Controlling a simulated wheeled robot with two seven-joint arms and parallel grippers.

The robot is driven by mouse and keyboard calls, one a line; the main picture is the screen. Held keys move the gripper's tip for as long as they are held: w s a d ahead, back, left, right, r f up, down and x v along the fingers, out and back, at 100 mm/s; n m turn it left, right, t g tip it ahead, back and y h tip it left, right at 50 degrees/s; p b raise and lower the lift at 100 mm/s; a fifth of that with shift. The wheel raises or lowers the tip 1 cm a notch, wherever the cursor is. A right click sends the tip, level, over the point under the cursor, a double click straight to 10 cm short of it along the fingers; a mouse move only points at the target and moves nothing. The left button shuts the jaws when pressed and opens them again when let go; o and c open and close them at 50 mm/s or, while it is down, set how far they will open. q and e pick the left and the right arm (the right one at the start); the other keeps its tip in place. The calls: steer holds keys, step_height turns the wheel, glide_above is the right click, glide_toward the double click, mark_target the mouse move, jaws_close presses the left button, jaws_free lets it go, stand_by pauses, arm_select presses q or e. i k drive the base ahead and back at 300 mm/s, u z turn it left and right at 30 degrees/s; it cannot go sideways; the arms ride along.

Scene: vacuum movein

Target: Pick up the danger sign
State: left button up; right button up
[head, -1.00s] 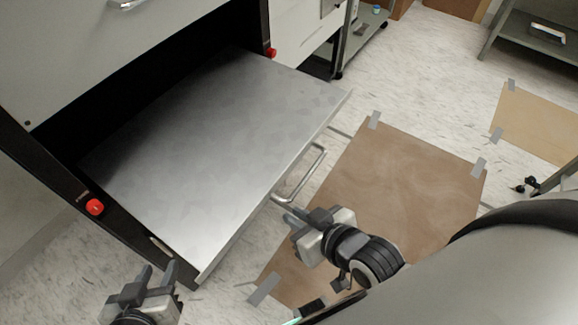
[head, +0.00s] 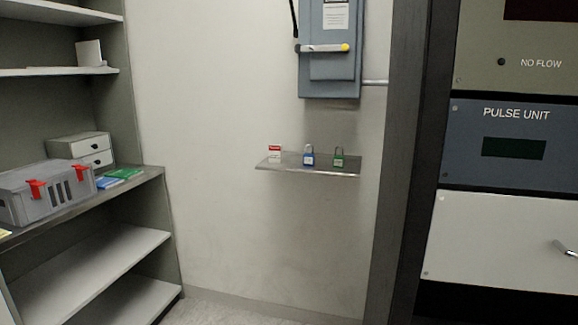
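The danger sign (head: 274,152) looks like a small white card with a red top band. It stands at the left end of a small metal wall shelf (head: 310,168), left of a blue padlock (head: 308,157) and a green padlock (head: 339,158). Its lettering is too small to read. Neither of my grippers is in the head view now, so their fingers cannot be seen.
A grey electrical box (head: 330,50) with a lever hangs above the wall shelf. Shelving at left holds a grey toolbox (head: 45,192) with red latches and a small drawer unit (head: 85,150). A dark post and the pulse unit cabinet (head: 515,145) stand at right.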

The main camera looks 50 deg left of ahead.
mark_target(276, 150)
steer(key=k, duration=0.3)
steer(key=u, duration=2.65)
steer(key=k, duration=0.25)
steer(key=z, duration=0.3)
steer(key=i, duration=2.5)
steer(key=z, duration=0.75)
